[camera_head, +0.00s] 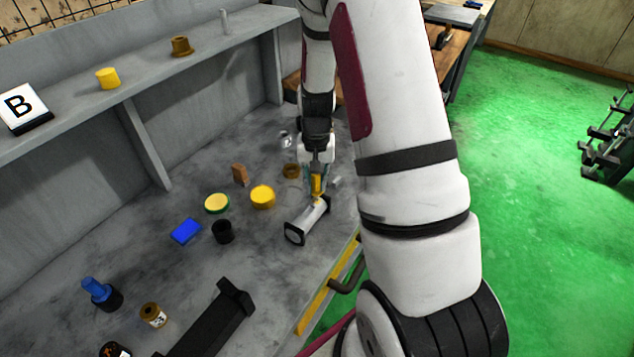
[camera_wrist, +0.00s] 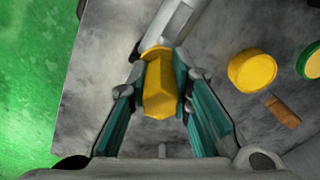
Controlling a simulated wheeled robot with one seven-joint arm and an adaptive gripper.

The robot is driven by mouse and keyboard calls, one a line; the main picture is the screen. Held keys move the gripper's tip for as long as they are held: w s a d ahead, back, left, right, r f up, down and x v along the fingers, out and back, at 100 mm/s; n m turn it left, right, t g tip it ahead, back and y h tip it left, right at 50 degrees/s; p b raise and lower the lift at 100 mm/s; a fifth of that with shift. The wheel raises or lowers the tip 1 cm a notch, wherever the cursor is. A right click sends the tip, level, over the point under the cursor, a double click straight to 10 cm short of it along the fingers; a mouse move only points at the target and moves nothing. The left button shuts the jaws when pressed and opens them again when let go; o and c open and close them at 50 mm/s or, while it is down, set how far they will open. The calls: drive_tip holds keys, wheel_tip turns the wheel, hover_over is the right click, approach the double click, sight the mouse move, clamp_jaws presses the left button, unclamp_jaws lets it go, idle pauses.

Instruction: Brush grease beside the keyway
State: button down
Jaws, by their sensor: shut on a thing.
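My gripper (camera_head: 316,182) is over the bench, shut on a yellow block-like piece (camera_head: 318,187), likely the brush handle. In the wrist view the yellow piece (camera_wrist: 160,88) sits between the teal finger pads of my gripper (camera_wrist: 163,92). Its bristles cannot be made out. A grey shaft (camera_head: 312,215) with a black-rimmed end lies just below the gripper, near the bench's front edge. The shaft (camera_wrist: 172,22) also shows beyond the yellow piece; whether they touch is unclear. I cannot make out the keyway. A round tin with a green rim and pale yellow top (camera_head: 217,203) stands left.
A yellow round tin (camera_head: 262,197), brown block (camera_head: 240,174), blue block (camera_head: 186,231) and black cup (camera_head: 223,232) stand left of the shaft. A black stand (camera_head: 212,328) lies at the front. The bench (camera_head: 90,245) has bare room at left.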

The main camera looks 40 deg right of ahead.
drive_tip(key=shift+s+r+p, duration=0.1)
drive_tip(key=shift+r+p, duration=0.85)
drive_tip(key=shift+r, duration=1.8)
